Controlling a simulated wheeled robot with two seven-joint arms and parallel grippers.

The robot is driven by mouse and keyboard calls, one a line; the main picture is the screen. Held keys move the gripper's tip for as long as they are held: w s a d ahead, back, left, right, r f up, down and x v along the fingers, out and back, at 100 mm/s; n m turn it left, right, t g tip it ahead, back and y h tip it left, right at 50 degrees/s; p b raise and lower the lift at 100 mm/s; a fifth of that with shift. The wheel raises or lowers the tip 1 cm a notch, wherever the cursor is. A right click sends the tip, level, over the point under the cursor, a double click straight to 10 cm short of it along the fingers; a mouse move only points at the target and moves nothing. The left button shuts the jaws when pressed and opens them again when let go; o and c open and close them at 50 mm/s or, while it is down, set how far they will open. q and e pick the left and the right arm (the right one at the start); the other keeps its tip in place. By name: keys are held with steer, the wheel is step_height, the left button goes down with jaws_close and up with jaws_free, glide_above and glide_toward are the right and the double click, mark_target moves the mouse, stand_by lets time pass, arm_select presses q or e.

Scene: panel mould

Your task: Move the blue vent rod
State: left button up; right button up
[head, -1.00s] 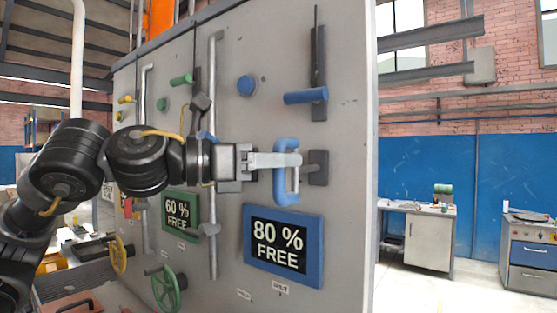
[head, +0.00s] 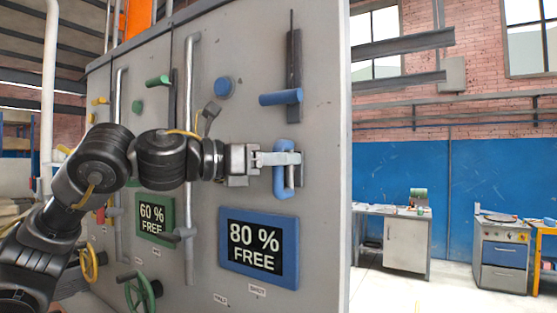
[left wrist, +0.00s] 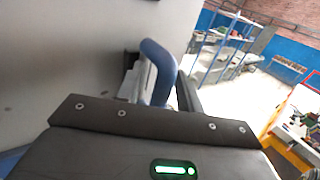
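The blue loop handle (head: 284,182), which looks like the end of the blue vent rod, stands upright in front of a dark mount (head: 299,168) on the grey panel. My left gripper (head: 277,159) reaches it from the left, with its fingers around the loop and one light finger crossing in front. In the left wrist view the blue loop (left wrist: 160,68) rises between my left gripper's fingers (left wrist: 158,92), which look closed on it. The rod's shaft behind the loop is hidden. My right gripper is not in view.
A blue lever knob (head: 281,97) sits on a dark vertical bar above, left of it a blue round button (head: 224,88). A blue-framed sign (head: 258,248) reading 80 % FREE is below. A green handwheel (head: 141,298) stands lower left. Floor right of the panel is open.

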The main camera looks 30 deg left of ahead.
arm_select(q)
steer(key=shift+f, duration=0.1)
steer(key=shift+s+a, duration=0.1)
steer(key=shift+s, duration=0.15)
steer(key=b+v, duration=0.4)
steer(key=v, duration=0.6)
steer(key=shift+a, duration=0.15)
stand_by(0.4)
